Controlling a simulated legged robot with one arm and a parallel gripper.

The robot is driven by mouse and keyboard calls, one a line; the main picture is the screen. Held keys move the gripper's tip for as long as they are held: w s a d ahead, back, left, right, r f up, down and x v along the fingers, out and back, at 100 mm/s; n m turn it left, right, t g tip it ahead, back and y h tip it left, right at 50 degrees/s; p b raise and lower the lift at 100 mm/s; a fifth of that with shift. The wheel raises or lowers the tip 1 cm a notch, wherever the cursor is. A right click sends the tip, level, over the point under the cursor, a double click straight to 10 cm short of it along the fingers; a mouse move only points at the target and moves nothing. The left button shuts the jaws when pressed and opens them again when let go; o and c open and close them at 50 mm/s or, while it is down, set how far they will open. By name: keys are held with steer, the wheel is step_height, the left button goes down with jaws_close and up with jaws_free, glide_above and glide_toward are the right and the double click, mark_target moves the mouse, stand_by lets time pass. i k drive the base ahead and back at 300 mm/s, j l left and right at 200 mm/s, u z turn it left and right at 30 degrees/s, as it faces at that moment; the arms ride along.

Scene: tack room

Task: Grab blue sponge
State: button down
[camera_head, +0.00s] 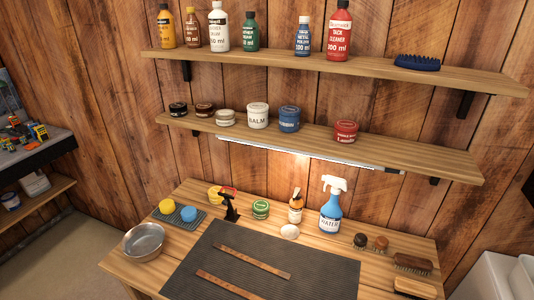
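The blue sponge (188,213) is a small round piece on a dark ribbed mat (186,222) at the back left of the wooden table. A yellow sponge (167,206) of like shape sits just left of and behind it on the same mat. The blue sponge's top and front show with nothing over them. My gripper is not in view.
A metal bowl (144,241) stands in front of the mat. A black and red tool (230,206) stands to its right. A dark mat with two leather straps (241,261) covers the table's middle. A spray bottle (331,207) stands behind. A low shelf (402,160) hangs above.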

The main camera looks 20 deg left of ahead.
mark_target(189, 215)
steer(key=u, duration=1.65)
steer(key=i+j+z, duration=0.3)
steer(key=i+j, duration=0.15)
steer(key=j, duration=0.2)
steer(key=i+j+z, duration=0.1)
steer(key=i+j, duration=0.15)
steer(key=i+j+z, duration=0.15)
steer(key=j, duration=0.35)
steer(key=i+j+z, duration=0.15)
steer(key=j, duration=0.2)
steer(key=i+j+z, duration=0.15)
steer(key=j, duration=0.3)
steer(key=i+j+z, duration=0.1)
steer(key=j, duration=0.35)
steer(key=i+j+z, duration=0.15)
steer(key=j, duration=0.3)
steer(key=i, duration=0.1)
